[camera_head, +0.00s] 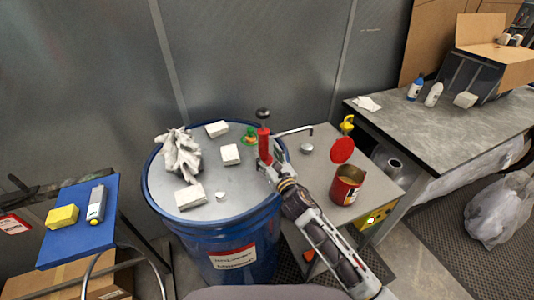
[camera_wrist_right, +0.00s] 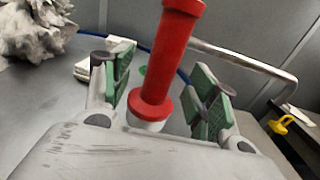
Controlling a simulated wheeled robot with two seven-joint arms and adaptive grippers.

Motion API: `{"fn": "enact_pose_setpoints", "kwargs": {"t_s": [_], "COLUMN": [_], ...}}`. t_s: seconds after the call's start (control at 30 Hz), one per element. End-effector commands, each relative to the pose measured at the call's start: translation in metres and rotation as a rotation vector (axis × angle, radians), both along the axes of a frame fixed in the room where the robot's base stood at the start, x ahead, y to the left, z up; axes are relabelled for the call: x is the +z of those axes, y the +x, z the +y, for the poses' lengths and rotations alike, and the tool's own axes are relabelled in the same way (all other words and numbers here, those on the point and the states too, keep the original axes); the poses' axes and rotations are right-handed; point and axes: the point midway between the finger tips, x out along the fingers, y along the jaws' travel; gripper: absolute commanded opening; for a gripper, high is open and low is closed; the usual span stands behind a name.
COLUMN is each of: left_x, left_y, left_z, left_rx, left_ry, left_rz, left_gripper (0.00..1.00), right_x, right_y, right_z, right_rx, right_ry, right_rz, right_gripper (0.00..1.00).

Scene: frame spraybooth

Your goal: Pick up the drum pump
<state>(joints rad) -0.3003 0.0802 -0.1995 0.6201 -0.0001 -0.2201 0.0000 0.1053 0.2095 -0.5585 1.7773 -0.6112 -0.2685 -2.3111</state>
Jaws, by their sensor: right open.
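The drum pump (camera_head: 264,144) has a red upright body and a thin bent metal spout. It stands at the right side of the blue drum's top (camera_head: 230,205). In the right wrist view the red pump body (camera_wrist_right: 171,55) rises between the green finger pads, with its lower flange near them. My right gripper (camera_head: 268,166) is open around the pump, with visible gaps on both sides in the wrist view (camera_wrist_right: 163,88). The gripper hides the pump's base in the head view. My left gripper is not in view.
The drum top holds a crumpled grey cloth (camera_head: 181,154), several white blocks (camera_head: 231,154) and a small green item (camera_head: 250,136). An open red can (camera_head: 347,185) stands on a bench to the right. A blue tray (camera_head: 79,232) is at left.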

Motion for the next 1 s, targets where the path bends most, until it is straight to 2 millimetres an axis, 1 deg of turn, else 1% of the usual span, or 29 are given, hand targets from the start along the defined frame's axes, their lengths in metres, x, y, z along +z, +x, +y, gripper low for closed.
{"fn": "enact_pose_setpoints", "kwargs": {"t_s": [0.27,0.8,1.0], "left_x": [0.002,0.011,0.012], "left_y": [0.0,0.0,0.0], "left_z": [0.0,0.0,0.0], "left_rx": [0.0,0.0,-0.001], "left_ry": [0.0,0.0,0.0], "left_rz": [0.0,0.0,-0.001], "left_gripper": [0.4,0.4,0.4], "right_x": [0.0,0.001,0.001], "right_y": [0.004,0.044,0.049], "right_z": [0.001,0.014,0.016], "right_rx": [-0.001,-0.001,0.0], "right_ry": [0.001,0.001,0.0], "right_rz": [0.001,0.0,0.001], "right_gripper": [0.59,0.59,0.59]}}
